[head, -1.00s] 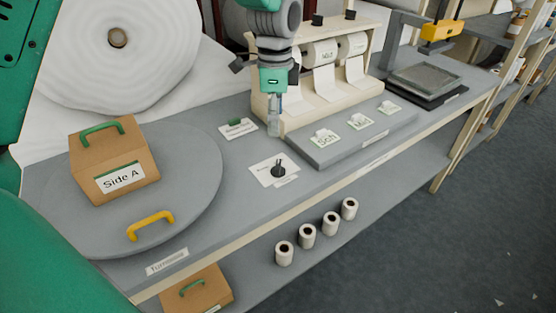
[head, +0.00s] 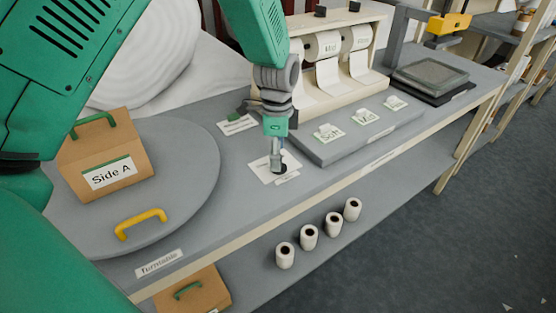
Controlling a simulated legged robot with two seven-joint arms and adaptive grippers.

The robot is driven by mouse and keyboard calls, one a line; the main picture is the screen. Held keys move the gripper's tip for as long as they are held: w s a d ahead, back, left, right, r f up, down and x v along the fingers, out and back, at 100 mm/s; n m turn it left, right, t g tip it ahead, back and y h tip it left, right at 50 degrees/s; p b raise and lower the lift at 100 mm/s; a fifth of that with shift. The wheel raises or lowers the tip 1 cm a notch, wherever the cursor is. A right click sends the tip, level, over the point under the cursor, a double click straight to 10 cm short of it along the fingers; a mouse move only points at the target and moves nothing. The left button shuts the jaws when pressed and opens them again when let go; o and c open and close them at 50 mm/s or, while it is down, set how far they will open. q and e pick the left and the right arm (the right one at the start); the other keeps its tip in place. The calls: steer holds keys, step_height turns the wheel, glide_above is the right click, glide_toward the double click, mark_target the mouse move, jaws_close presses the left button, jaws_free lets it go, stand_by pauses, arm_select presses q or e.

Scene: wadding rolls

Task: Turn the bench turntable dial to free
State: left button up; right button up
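The turntable dial (head: 279,170) is a small black knob on a white label plate (head: 262,168) on the grey bench. My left gripper (head: 277,164) points straight down with its fingertips at the dial, covering most of it. I cannot tell whether the fingers are closed on the knob or only touching or just above it. The grey round turntable (head: 195,190) carries a brown box (head: 135,165) marked "Side A" with a green handle, and has a yellow handle (head: 139,224) near its front edge. My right gripper is not in view.
A label dispenser (head: 350,75) with white rolls stands behind a raised grey plate (head: 350,135) holding several cards. Several small rolls (head: 309,237) and another brown box (head: 188,290) sit on the lower shelf. A yellow-handled press (head: 448,25) is at the back right.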

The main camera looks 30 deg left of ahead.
arm_select(q)
steer(key=shift+d+f, duration=0.25)
steer(key=shift+f, duration=0.55)
steer(key=shift+d+f, duration=0.1)
steer(key=shift+d, duration=0.15)
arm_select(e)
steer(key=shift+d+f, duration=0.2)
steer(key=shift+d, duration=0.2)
arm_select(q)
steer(key=shift+a, duration=0.2)
steer(key=c, duration=1.2)
steer(key=shift+o, duration=0.2)
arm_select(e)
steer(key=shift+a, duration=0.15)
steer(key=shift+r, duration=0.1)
